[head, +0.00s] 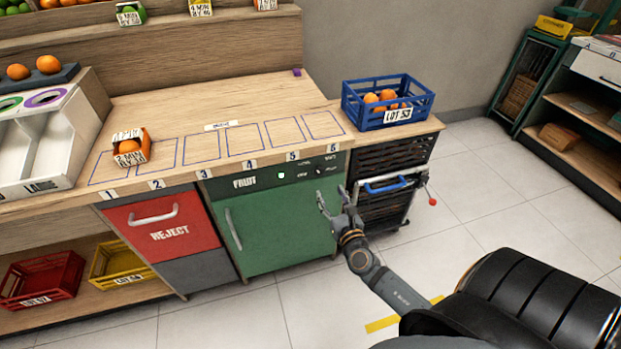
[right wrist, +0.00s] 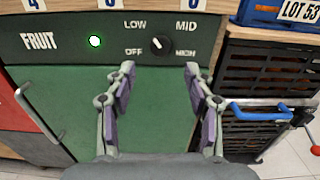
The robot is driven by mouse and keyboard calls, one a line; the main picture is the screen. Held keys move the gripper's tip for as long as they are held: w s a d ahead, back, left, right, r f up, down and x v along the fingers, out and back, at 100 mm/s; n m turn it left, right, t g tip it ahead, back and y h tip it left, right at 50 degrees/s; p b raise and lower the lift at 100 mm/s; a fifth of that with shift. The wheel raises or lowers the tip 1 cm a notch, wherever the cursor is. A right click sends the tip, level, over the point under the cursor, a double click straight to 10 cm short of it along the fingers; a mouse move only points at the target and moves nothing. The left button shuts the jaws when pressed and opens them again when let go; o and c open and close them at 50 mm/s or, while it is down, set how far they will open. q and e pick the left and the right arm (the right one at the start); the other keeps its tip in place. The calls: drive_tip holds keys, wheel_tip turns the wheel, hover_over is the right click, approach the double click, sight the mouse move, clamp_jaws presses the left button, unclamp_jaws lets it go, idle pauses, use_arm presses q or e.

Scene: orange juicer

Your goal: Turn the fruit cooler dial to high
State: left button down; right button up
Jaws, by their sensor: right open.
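The fruit cooler (head: 270,220) is a green cabinet under the wooden counter, with a dark panel reading FRUIT and a lit light (right wrist: 95,41). Its small black dial (right wrist: 157,44) sits on this panel among the labels OFF, LOW, MID and HIGH. A pale mark on the dial seems to point up and left, toward LOW. HIGH (right wrist: 186,53) is at the dial's lower right. My right gripper (head: 336,198) is open and empty in front of the cooler. In the right wrist view its fingertips (right wrist: 160,70) lie just below the dial, apart from it. My left gripper is not in view.
A blue crate of oranges (head: 390,118) stands on the counter's right end. A dark rack with a blue handle (head: 388,186) is right of the cooler. The red REJECT bin (head: 163,232) is to its left.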

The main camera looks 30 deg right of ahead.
sight(320, 172)
drive_tip(key=x, duration=1)
drive_tip(key=shift+d, duration=0.1)
drive_tip(key=shift+c, duration=0.4)
drive_tip(key=c, duration=1)
